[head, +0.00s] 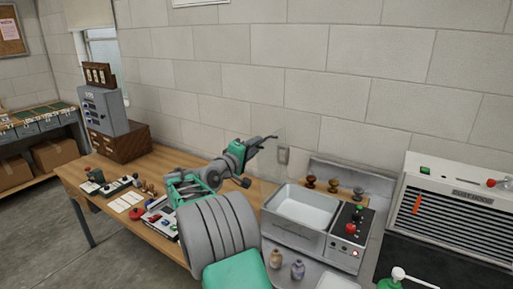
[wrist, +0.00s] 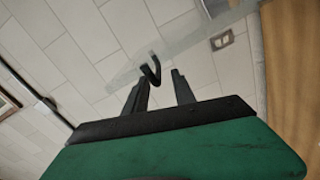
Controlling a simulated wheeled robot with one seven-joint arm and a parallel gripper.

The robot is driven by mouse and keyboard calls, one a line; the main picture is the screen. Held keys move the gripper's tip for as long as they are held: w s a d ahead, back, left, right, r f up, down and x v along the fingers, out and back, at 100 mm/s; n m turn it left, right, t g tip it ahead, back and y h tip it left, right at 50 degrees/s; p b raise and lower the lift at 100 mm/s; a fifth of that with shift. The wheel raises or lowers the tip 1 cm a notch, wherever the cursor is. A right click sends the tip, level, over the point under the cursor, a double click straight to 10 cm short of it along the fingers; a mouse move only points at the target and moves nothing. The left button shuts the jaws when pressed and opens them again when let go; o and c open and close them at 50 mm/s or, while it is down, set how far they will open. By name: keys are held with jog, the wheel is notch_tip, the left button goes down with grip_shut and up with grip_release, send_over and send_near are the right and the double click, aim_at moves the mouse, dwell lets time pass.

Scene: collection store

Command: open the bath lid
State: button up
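The bath (head: 297,228) is a grey metal basin on the bench with an open top and a pale interior. Its lid (head: 274,156) looks like a clear panel standing steeply up at the bath's left side. In the wrist view the lid (wrist: 190,50) is a translucent strip with a black loop handle (wrist: 151,70). My gripper (head: 266,140) is above and left of the bath, near the lid's upper part. In the wrist view my gripper (wrist: 160,80) has its fingers apart, with the handle near the left fingertip. I cannot tell whether they touch.
A control panel (head: 347,232) with a red knob adjoins the bath. Several dark knobbed stamps (head: 334,185) stand behind it. Small vases (head: 297,269) stand in front. A vented hood unit (head: 455,208) is at right. A wall socket (head: 283,155) is behind my gripper.

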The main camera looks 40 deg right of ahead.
jog(key=b+v, duration=0.1)
jog(key=v, duration=0.5)
jog(key=shift+a+b, duration=0.3)
jog(key=shift+b, duration=0.05)
jog(key=shift+f, duration=0.1)
